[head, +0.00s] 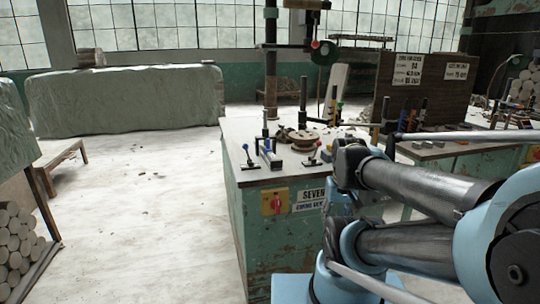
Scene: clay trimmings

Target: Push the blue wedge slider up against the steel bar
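A small blue piece (267,147), which looks like the blue wedge slider, is on the near left part of the green bench. A pale grey block (271,162) lies directly in front of it. At this size I cannot tell whether the two touch, or which part is the steel bar. My arm comes in from the right and folds in front of the bench's right side. My gripper's fingers do not show in the head view.
The green bench (262,226) has a red knob on a yellow plate (274,202). A blue-topped lever (248,155) and a red-topped lever (314,155) flank the blue piece. A round wheel (303,137) and upright posts stand behind. The floor (150,210) at left is open.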

